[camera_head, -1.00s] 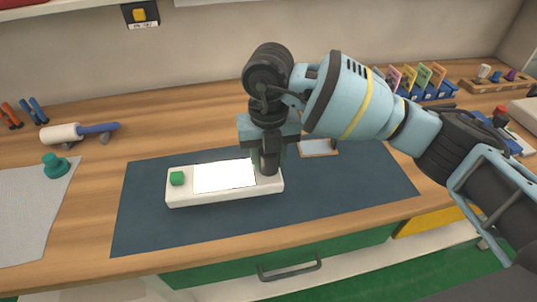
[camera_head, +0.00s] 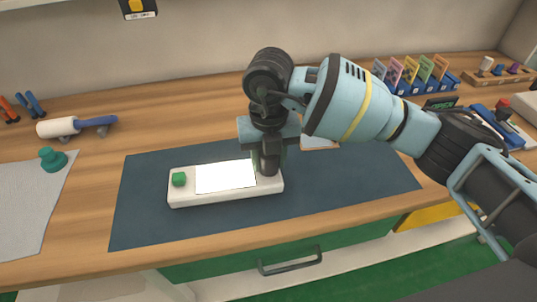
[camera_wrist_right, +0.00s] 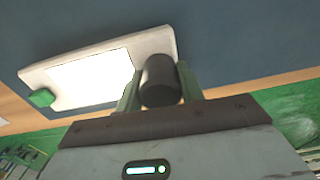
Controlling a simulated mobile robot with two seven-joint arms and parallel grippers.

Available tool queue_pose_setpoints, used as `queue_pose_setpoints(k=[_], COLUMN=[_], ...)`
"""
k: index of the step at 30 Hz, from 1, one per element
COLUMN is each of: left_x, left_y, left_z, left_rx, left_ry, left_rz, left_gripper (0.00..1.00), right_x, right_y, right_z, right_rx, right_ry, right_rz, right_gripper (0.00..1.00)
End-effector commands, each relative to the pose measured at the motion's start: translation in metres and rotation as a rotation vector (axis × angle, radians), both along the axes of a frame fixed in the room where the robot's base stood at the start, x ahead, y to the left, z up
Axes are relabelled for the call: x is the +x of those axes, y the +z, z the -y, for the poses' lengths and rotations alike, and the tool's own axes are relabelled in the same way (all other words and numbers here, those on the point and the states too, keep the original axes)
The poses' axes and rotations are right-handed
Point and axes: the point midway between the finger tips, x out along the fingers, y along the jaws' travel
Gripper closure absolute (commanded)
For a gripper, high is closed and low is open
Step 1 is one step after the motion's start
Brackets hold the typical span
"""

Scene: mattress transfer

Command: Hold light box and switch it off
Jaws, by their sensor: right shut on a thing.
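The light box (camera_head: 225,196) is a long white box lying on the dark blue mat, with a brightly lit white panel (camera_head: 226,176) on top. A green button (camera_head: 179,179) sits at its left end. It also shows in the right wrist view, with the green button (camera_wrist_right: 41,97) at the left. My right gripper (camera_head: 268,160) points down at the box's right end. Its fingers (camera_wrist_right: 160,85) are shut on a dark upright cylinder (camera_wrist_right: 160,80) there. I cannot tell whether this cylinder is fixed to the box. My left gripper is not in view.
The dark blue mat (camera_head: 340,195) is clear right of the box. A white roller with a blue handle (camera_head: 75,127) and a teal knob (camera_head: 52,158) lie at left. Card racks (camera_head: 420,80) stand at the back right. A drawer handle (camera_head: 290,261) juts from the front.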

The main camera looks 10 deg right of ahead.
Motion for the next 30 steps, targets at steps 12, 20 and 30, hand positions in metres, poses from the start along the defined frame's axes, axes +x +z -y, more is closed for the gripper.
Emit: queue_pose_setpoints(k=[12, 20, 30], left_x=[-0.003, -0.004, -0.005], left_y=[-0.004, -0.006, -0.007], left_z=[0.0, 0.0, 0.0], left_rx=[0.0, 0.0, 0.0], left_ry=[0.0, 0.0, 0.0], left_rz=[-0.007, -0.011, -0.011], left_gripper=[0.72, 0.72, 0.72], right_x=[0.0, 0.0, 0.0], right_y=[-0.01, -0.017, -0.017], right_z=[0.0, 0.0, 0.0], right_rx=[0.002, 0.002, 0.002], right_ry=[0.0, 0.0, 0.0], right_rz=[0.001, 0.001, 0.002], right_gripper=[1.0, 1.0, 1.0])
